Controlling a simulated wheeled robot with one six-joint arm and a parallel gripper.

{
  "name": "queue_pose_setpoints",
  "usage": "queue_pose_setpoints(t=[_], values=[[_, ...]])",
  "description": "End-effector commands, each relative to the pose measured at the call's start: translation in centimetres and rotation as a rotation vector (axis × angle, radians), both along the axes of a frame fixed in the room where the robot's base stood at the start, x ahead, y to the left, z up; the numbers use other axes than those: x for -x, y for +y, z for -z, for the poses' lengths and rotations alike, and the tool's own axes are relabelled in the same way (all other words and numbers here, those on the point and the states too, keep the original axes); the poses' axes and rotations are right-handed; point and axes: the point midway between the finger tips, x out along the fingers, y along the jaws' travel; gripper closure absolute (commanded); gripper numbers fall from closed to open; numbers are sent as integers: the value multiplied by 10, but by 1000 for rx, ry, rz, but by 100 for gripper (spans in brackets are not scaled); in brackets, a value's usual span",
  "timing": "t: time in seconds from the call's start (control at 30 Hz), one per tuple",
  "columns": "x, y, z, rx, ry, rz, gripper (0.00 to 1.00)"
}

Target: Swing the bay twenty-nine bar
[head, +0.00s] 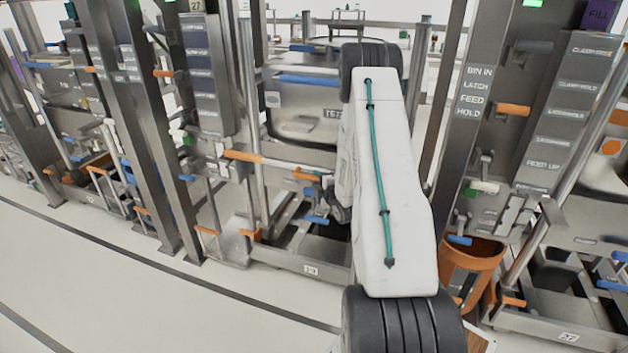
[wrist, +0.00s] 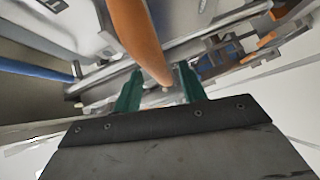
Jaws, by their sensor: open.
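In the wrist view my gripper (wrist: 160,85) is open, its two green fingers spread. An orange handle (wrist: 140,40) runs from the top edge down to the space between the fingertips; I cannot tell whether it touches them. In the head view my gripper is mostly hidden behind my white arm, near the middle bay. There, a silver bar with an orange grip (head: 241,156) lies across the bay front, and a shorter orange grip (head: 306,175) is close by, left of my arm. I cannot surely read which bay bears number twenty-nine.
A steel bin (head: 305,125) stands in the middle bay behind the bars. Steel posts (head: 465,120) flank the bay. An orange bucket (head: 478,262) stands right of my arm. The pale floor (head: 130,290) at the left front is clear.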

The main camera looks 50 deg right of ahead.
Motion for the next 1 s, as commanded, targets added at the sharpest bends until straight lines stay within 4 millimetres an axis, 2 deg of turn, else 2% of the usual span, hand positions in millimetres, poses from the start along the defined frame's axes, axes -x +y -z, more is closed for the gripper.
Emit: queue_pose_setpoints(t=[0.2,0.5,0.53,0.67,0.7,0.87,1.0], values=[[-22,-9,3,0,0,0,59],[-25,-10,4,-1,1,0,59],[-25,-10,4,-1,1,0,61],[-25,-10,4,-1,1,1,98],[-25,-10,4,-1,1,1,100],[-24,-10,3,-2,-2,3,100],[-21,-24,-6,-10,-23,18,100]])
